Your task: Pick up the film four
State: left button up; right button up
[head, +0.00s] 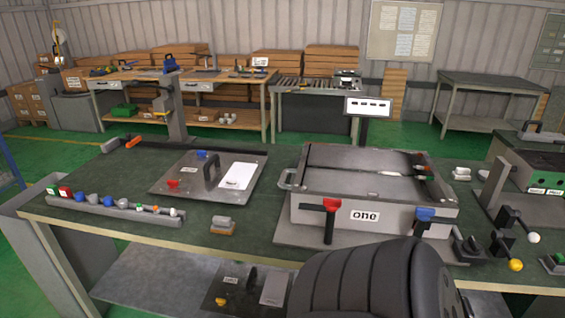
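No thing in the head view carries a label that I can read as "four", so I cannot tell which is the film four. A white sheet (238,176) lies flat on a dark plate (205,200) with a black handle, left of centre on the workbench. A small label on that plate is too small to read. Another pale sheet (273,289) lies on a second dark plate (235,304) on the shelf below the bench. Neither of my grippers shows in the head view.
A grey metal box (307,216) labelled "one", with red and blue clamps, stands on the workbench (130,168). A rail (120,212) with several coloured knobs runs along the left front. A black ribbed shape (370,280) covers the bottom centre. Other tables stand behind.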

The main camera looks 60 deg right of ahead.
aim_at(239, 175)
jog(key=z, duration=1.75)
